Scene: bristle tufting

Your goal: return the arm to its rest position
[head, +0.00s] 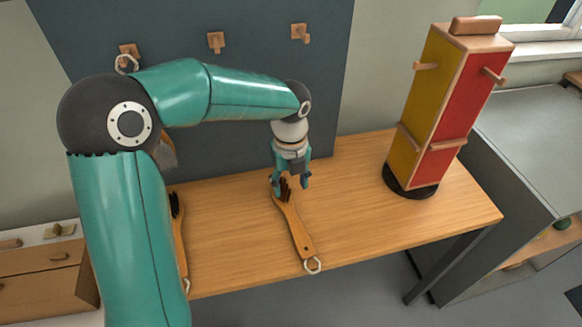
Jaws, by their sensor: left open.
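My left gripper (291,184) is open and points down over the bristle end of a wooden brush (296,226). Its fingers stand around or just above the dark tuft; I cannot tell whether they touch it. The brush lies on the wooden table with its handle towards the front edge and a pale ring at the handle's end. A second brush (180,240) lies at the left, partly hidden behind my left arm. My left arm reaches in from the left and bends down at the wrist. My right gripper is not in view.
The wooden table (352,210) has free room right of the middle brush. A tall yellow and red block tower (440,105) with pegs stands on a black round base at the right. Hooks (216,42) are on the dark wall panel; a ring (126,64) hangs on the left one.

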